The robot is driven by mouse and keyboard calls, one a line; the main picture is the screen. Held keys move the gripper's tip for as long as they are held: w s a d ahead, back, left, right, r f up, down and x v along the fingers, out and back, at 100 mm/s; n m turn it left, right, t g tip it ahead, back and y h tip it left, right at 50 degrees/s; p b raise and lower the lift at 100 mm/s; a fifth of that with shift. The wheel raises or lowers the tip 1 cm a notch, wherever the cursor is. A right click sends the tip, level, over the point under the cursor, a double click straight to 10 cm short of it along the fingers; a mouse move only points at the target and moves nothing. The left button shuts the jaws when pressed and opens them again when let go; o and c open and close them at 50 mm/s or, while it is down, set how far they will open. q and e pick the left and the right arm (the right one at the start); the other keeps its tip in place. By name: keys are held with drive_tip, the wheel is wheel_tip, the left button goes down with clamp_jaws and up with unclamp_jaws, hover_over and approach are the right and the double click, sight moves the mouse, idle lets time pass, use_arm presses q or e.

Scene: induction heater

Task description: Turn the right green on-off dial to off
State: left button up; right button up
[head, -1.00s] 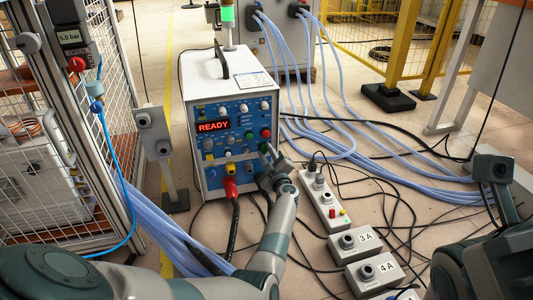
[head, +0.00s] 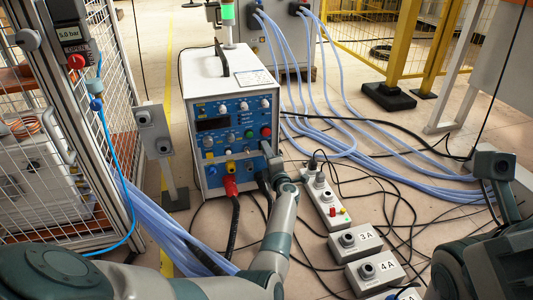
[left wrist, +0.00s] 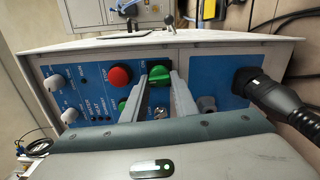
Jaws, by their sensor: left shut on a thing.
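The heater (head: 215,75) is a white box with a blue panel. My left gripper (head: 268,153) is at the right part of that panel, just below a red button (head: 266,131). In the left wrist view, the two fingers of my left gripper (left wrist: 160,95) are shut around the green on-off dial (left wrist: 160,84), which shows between them. A red button (left wrist: 120,76) is to the left of the fingers, and another green knob (left wrist: 122,105) is beside the left finger. The dial is hidden behind my gripper in the head view.
The panel display (head: 213,124) is dark. A black cable plug (left wrist: 255,85) sticks out of the panel right of my fingers. A power strip (head: 325,200) and boxes labelled 3A (head: 355,242) and 4A (head: 375,270) lie right.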

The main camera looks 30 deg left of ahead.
use_arm(q)
drive_tip(key=shift+d+f+n+b, duration=0.15)
drive_tip(key=shift+n+b, duration=0.5)
drive_tip(key=shift+n, duration=1.3)
drive_tip(key=shift+a+f+n+b, duration=0.15)
drive_tip(key=shift+n+b, duration=0.5)
drive_tip(key=shift+n, duration=1.3)
drive_tip(key=shift+d, duration=0.1)
drive_tip(key=o, duration=1.1)
drive_tip(key=shift+r, duration=0.1)
drive_tip(key=shift+c, duration=0.2)
